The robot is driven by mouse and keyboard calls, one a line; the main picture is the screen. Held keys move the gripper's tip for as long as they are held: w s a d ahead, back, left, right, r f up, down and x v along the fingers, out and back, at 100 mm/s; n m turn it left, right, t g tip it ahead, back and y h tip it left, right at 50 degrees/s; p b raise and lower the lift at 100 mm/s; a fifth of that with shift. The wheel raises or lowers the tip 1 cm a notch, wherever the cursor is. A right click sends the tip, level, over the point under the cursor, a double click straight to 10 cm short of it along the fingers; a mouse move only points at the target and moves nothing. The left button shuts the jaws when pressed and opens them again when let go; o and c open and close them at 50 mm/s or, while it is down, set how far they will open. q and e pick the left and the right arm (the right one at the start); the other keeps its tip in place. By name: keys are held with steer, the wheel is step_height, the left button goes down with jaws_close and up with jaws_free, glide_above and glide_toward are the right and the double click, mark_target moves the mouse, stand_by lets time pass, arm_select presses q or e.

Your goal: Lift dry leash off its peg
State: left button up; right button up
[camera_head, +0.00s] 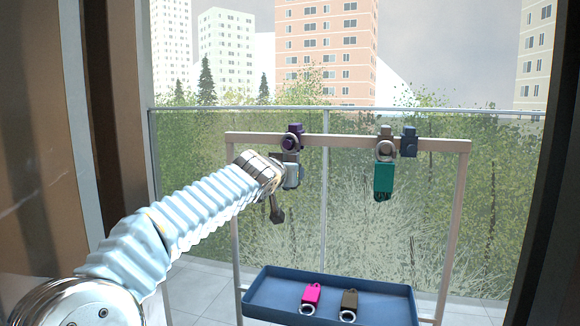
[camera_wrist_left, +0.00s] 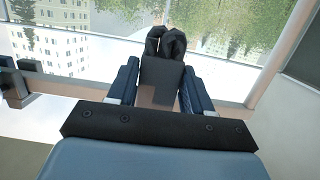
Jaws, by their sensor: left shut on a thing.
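My left gripper (camera_head: 290,172) reaches in from the left and is shut just below a metal ring (camera_head: 289,144) at the purple peg (camera_head: 295,129) on the rack's rail. In the left wrist view its two fingers (camera_wrist_left: 158,92) close on a dark grey strap (camera_wrist_left: 160,76) with black loops (camera_wrist_left: 166,42) at its far end; I take this for the leash. In the head view a dark piece (camera_head: 277,208) hangs below the gripper. The ring appears still at the peg; the contact is too small to tell. My right gripper is not in view.
A teal leash (camera_head: 384,180) hangs by its ring from a brownish peg (camera_head: 386,131); a blue peg (camera_head: 409,141) beside it is bare. A railing (camera_head: 480,114) runs behind.

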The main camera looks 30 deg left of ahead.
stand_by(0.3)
arm_select(q)
steer(key=shift+f+b+v, duration=0.2)
steer(key=shift+b+v, duration=0.9)
steer(key=shift+v, duration=0.35)
steer(key=shift+f+b+v, duration=0.25)
steer(key=shift+b+v, duration=0.8)
steer(key=shift+v, duration=0.4)
steer(key=shift+s, duration=0.1)
